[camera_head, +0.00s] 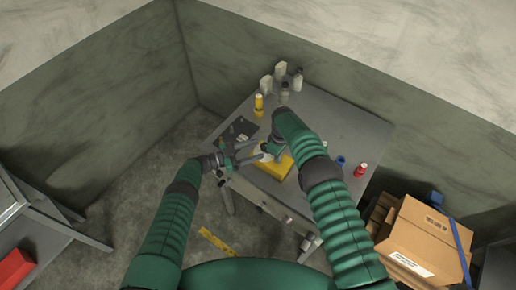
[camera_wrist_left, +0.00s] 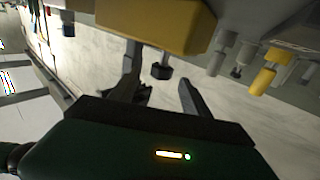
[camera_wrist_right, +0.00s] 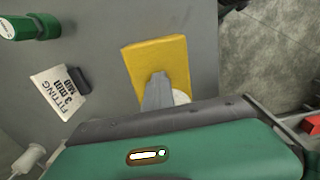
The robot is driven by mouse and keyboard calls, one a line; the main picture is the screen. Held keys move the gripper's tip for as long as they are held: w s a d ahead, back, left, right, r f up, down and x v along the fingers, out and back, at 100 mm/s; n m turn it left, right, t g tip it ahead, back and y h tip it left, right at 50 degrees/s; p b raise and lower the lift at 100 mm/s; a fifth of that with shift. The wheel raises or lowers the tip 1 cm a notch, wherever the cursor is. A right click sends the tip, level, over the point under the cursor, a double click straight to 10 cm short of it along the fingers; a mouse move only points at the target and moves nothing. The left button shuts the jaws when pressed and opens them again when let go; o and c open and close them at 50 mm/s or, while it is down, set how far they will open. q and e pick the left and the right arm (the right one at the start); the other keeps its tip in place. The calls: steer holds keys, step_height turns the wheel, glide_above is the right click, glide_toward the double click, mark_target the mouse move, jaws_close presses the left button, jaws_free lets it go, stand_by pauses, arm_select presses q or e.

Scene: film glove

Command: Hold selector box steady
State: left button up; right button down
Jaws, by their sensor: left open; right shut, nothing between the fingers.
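The yellow box (camera_head: 272,167), which I take to be the selector box, sits at the table's near edge. It also shows at the top of the left wrist view (camera_wrist_left: 150,22) and in the middle of the right wrist view (camera_wrist_right: 170,58). My left gripper (camera_head: 240,157) is open beside the box's left side, its fingers apart and empty in the left wrist view (camera_wrist_left: 160,92). A small dark knob (camera_wrist_left: 162,71) shows between those fingers. My right gripper (camera_wrist_right: 159,80) is shut over the yellow face; I cannot tell whether it touches. A white round part (camera_wrist_right: 181,97) is half hidden behind its fingers.
A grey table (camera_head: 345,122) carries a yellow bottle (camera_head: 259,105), pale bottles (camera_head: 280,71), a red bottle (camera_head: 360,170) and a dark mat (camera_head: 238,131). A white label card (camera_wrist_right: 58,92) lies left of the box. Cardboard boxes (camera_head: 420,235) stand at right.

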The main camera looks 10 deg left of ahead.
arm_select(q)
steer(key=v, duration=1)
steer(key=shift+c, duration=0.3)
